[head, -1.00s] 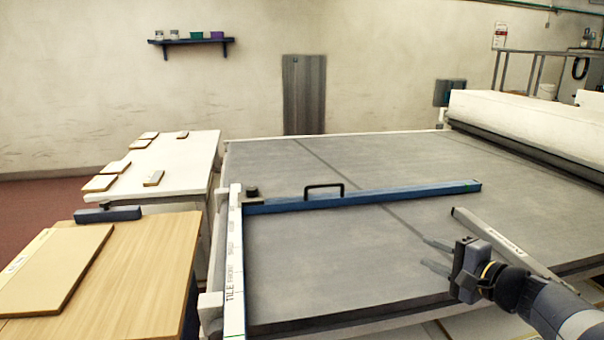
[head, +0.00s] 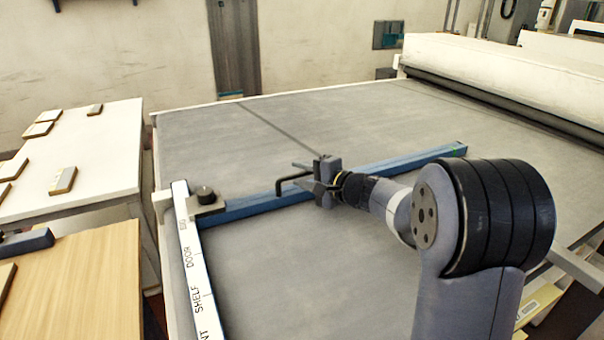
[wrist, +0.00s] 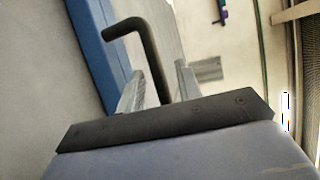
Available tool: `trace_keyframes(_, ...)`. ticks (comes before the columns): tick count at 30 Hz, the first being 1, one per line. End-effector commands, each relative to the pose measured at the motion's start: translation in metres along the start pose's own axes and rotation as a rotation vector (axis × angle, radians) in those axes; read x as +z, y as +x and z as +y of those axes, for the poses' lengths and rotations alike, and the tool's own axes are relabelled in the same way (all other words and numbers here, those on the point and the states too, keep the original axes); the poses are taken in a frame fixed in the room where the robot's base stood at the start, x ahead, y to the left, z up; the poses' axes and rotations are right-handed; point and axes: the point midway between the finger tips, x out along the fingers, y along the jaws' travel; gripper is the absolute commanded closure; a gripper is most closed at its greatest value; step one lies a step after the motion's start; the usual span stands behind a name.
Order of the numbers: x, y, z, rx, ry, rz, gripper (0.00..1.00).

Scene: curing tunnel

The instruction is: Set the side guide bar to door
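The side guide bar (head: 390,167) is a long blue bar lying across the grey belt, with a black bracket handle (head: 283,184) on it. Its left end meets a clamp with a round black knob (head: 205,193). A white scale strip (head: 196,275) beside it reads SHELF, DOOR and a partly hidden word; the clamp sits near that hidden word, beyond DOOR. My gripper (head: 305,177) is at the handle. In the wrist view the black handle (wrist: 150,50) stands between my two spread fingers (wrist: 158,90), with gaps showing at both sides.
The grey belt (head: 300,270) is bare on both sides of the bar. A white roller housing (head: 490,75) stands at the back right. A white table (head: 100,150) with several small tiles and a wooden table (head: 95,285) stand at the left.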

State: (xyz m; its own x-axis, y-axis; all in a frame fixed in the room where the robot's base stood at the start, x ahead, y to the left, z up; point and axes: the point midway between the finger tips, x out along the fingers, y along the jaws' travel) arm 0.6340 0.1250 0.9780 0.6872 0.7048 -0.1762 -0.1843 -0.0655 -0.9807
Motion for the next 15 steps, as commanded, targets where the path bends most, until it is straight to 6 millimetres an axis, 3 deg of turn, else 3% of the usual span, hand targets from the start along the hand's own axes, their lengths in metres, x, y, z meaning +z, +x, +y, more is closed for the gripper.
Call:
trace_keyframes(8, -0.0002, 0.0018, 0.0000, 0.000, 0.000, 0.001, 0.66)
trace_keyframes(15, -0.0001, 0.0016, 0.0000, 0.000, 0.000, 0.000, 0.85)
